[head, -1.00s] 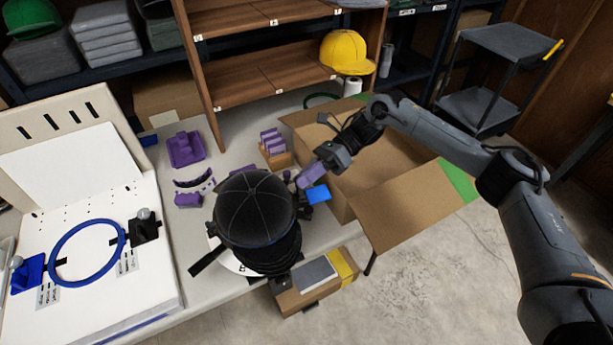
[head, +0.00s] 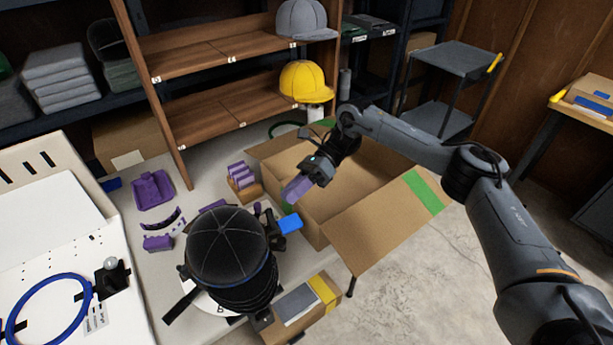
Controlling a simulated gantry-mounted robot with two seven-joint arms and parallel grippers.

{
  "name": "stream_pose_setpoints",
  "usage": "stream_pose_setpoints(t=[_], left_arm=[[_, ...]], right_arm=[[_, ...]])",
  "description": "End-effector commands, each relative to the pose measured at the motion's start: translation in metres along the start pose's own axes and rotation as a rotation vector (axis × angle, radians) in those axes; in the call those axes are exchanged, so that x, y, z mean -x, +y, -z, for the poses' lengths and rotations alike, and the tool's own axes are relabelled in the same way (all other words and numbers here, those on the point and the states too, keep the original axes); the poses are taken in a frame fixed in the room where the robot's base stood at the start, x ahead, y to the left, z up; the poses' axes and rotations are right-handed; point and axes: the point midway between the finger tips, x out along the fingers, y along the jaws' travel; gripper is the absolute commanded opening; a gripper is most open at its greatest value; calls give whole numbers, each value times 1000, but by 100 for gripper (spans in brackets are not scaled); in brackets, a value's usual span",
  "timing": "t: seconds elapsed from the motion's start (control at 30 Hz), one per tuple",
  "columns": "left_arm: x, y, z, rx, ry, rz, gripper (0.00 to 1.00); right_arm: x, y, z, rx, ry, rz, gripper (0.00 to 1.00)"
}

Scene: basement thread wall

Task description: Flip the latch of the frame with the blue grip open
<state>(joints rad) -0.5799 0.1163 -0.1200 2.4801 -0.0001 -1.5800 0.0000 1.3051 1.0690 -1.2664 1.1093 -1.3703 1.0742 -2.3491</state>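A black cap (head: 226,245) sits on a round dark cap frame on the table, left of the cardboard box. The frame's blue grip (head: 290,224) sticks out to its right. A small purple part (head: 257,209) shows between cap and grip; the latch's position is too small to tell. My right gripper (head: 297,189) hangs above and slightly right of the blue grip, apart from it in the picture. A purple piece shows at its tip; whether this is its fingers or something held, I cannot tell. My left gripper is out of view.
The open cardboard box (head: 330,190) stands right behind the grip, with a flap (head: 385,218) spread toward the front. Purple parts (head: 152,189) and a small holder (head: 243,184) lie on the table. A blue hoop (head: 45,310) is at left.

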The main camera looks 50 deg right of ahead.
Motion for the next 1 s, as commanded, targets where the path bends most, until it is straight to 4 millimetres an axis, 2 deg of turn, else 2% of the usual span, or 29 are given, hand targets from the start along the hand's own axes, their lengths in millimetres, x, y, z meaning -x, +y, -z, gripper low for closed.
stream_pose_setpoints(t=[0.23, 0.7, 1.0], left_arm=[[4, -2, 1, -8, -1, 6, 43], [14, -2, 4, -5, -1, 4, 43], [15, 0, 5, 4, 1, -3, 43]], right_arm=[[28, 0, -3, 2, 0, 4, 20], [48, 0, -1, 1, 0, -2, 20], [53, 0, 0, 0, 0, -1, 20]])
